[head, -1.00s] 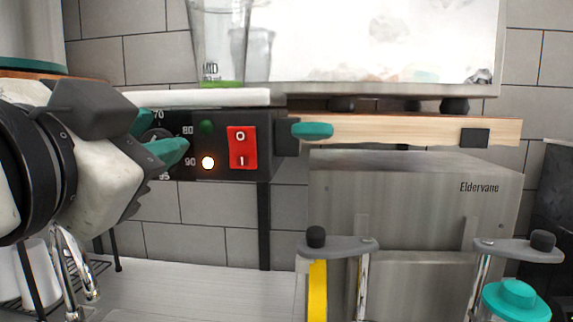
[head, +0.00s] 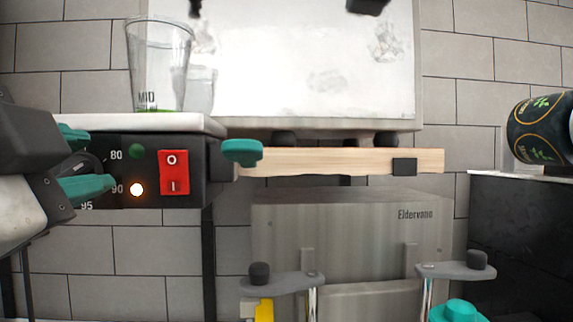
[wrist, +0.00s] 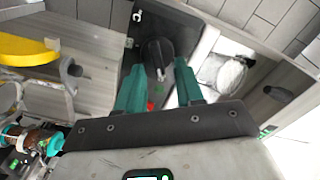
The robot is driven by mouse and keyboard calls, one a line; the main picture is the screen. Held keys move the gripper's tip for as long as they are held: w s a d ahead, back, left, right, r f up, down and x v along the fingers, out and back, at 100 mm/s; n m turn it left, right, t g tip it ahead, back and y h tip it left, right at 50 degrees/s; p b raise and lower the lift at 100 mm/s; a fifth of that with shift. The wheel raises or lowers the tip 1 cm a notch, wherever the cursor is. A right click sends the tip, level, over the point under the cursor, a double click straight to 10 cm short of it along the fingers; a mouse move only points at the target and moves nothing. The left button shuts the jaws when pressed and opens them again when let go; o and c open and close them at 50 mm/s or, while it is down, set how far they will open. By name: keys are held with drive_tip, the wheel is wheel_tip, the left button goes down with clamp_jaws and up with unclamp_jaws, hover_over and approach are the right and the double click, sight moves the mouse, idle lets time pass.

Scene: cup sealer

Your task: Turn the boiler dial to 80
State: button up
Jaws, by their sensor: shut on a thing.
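The boiler's black control panel (head: 195,198) is at the left of the head view. Its dark round dial (head: 90,163) is partly hidden by my gripper. The printed marks 80, 90 and 95 show to the right of the dial; I cannot make out its pointer. My gripper (head: 97,160) has teal fingers, one above and one below the dial knob, and is shut on it. In the wrist view the dark dial (wrist: 157,52) sits between the two teal fingertips of my gripper (wrist: 157,68).
A clear cup (head: 158,60) stands above the panel. A teal-ended lever (head: 242,152) and steel machine (head: 340,215) are to the right.

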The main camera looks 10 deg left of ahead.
drive_tip(key=o, duration=1)
drive_tip(key=b+v, duration=0.2)
drive_tip(key=v, duration=0.8)
drive_tip(key=shift+s, duration=0.4)
drive_tip(key=shift+s, duration=0.1)
